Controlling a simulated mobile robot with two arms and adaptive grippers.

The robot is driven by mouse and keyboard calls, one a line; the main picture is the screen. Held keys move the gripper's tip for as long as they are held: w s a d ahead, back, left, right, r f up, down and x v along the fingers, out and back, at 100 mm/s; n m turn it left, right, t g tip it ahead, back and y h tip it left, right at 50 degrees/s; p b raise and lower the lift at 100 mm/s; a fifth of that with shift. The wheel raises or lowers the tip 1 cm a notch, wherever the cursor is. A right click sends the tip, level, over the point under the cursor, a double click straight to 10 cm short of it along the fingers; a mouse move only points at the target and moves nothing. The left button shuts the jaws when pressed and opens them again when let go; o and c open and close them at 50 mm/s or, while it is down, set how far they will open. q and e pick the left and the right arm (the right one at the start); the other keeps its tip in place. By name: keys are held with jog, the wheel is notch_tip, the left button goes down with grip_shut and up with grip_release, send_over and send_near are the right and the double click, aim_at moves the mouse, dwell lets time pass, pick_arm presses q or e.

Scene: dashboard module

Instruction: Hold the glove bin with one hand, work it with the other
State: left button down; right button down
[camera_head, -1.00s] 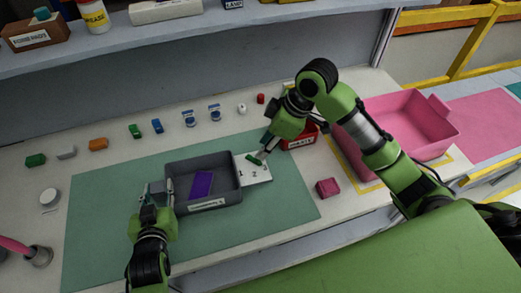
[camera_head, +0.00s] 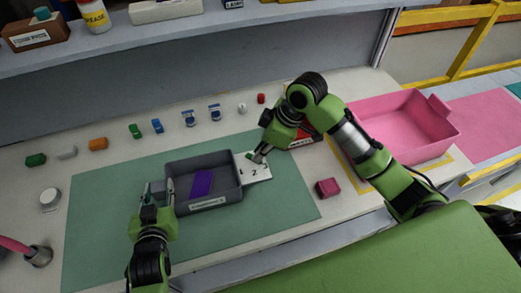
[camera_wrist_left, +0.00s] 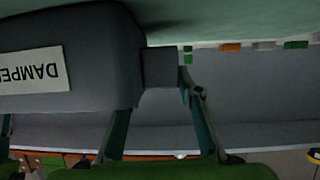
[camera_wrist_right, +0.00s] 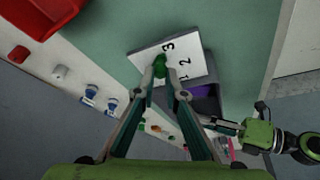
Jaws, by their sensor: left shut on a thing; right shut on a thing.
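The glove bin is a dark grey open tray (camera_head: 222,184) on the green mat, with a purple piece (camera_head: 202,183) inside. Its white label shows upside down in the left wrist view, partly cut off. My left gripper (camera_head: 158,187) is shut on the tab (camera_wrist_left: 160,68) at the bin's left side. A white plate (camera_head: 260,174) numbered 1, 2, 3 adjoins the bin's right side. My right gripper (camera_head: 257,156) is shut on a small green knob (camera_wrist_right: 160,66) at the plate, near the 3. The fingers partly hide the knob.
A red bin (camera_head: 303,139) stands behind my right gripper, partly hidden. A pink tray (camera_head: 435,140) is at the right and a crimson block (camera_head: 328,187) lies right of the mat (camera_head: 110,220). Several small coloured parts line the back. The mat's front is clear.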

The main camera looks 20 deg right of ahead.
jog(key=shift+m, duration=0.6)
jog(key=m, duration=0.1)
jog(key=a+m+t+h, duration=0.1)
jog(key=m, duration=0.2)
jog(key=shift+s+a+t, duration=0.15)
jog(key=shift+s+t, duration=0.15)
jog(key=shift+a+m+h, duration=0.15)
jog(key=shift+m+h, duration=0.25)
jog(key=shift+a+m, duration=0.35)
jog(key=shift+m, duration=0.35)
dwell(0.8)
jog(key=shift+a+m+t+h, duration=0.15)
jog(key=shift+a+m+h, duration=0.15)
jog(key=shift+m, duration=0.3)
jog(key=shift+a+m+t+h, duration=0.15)
jog(key=shift+m+h, duration=0.15)
jog(key=shift+m, duration=0.3)
jog(key=m, duration=0.1)
jog(key=m+h, duration=0.1)
jog(key=m, duration=0.1)
jog(key=shift+w+a, duration=0.15)
jog(key=shift+a, duration=0.25)
jog(key=shift+w+a+m+h, duration=0.15)
jog(key=shift+m+h, duration=0.35)
jog(key=shift+m, duration=0.3)
